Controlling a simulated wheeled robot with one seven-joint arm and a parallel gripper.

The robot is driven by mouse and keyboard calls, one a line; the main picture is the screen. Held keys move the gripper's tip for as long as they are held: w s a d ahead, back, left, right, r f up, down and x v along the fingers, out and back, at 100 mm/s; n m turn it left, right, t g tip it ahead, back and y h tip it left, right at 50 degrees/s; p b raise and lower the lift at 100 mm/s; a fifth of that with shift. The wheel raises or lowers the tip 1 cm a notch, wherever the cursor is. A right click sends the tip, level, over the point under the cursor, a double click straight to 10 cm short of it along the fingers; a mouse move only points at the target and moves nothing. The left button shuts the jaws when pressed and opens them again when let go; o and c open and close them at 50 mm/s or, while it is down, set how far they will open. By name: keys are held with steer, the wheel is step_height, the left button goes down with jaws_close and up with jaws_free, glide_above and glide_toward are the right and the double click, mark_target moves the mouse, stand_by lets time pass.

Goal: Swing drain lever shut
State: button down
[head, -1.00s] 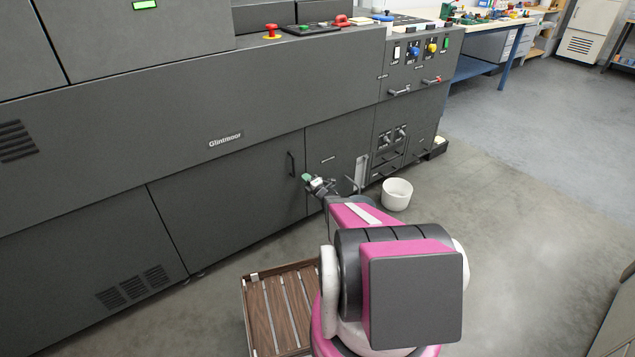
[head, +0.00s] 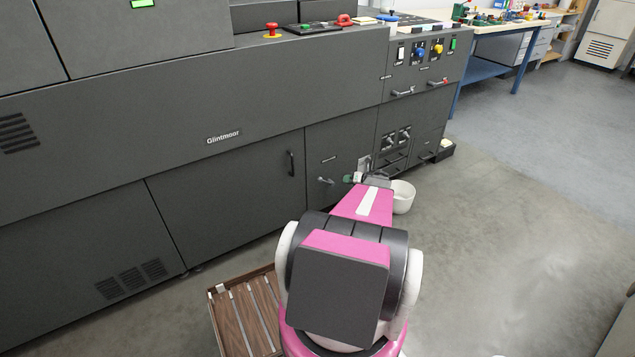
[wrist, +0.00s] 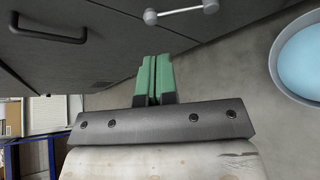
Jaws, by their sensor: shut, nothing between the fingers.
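A short silver lever (head: 326,181) sits low on the machine's dark front panel, left of my gripper (head: 352,178). In the wrist view a silver lever (wrist: 182,11) with rounded ends crosses the top edge, ahead of my fingers and apart from them; part of it is cut off. My gripper (wrist: 155,78) has green fingertips pressed together with nothing between them. In the head view my forearm hides part of the panel behind it. I cannot tell from the lever's angle whether the drain is open or shut.
A white bucket (head: 403,197) stands on the floor right of my gripper; the wrist view shows blue liquid (wrist: 302,62) in it. A black handle (wrist: 48,34) juts from the panel. A slatted wooden platform (head: 246,318) lies at lower left.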

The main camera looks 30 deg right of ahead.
mark_target(325, 181)
steer(key=shift+n+g, duration=0.3)
steer(key=x, duration=0.8)
steer(key=d+f+x, duration=0.1)
steer(key=x, duration=0.3)
steer(key=shift+w+a+f, duration=0.1)
steer(key=shift+w+a, duration=0.1)
steer(key=shift+s+a+f+n+h, duration=0.1)
steer(key=shift+a+f+n+h, duration=0.05)
steer(key=shift+a+n+h, duration=0.2)
steer(key=f+n+h, duration=0.1)
steer(key=a+f+n+h, duration=0.2)
steer(key=h, duration=0.1)
steer(key=shift+f, duration=0.25)
stand_by(0.5)
steer(key=shift+f, duration=0.1)
stand_by(0.4)
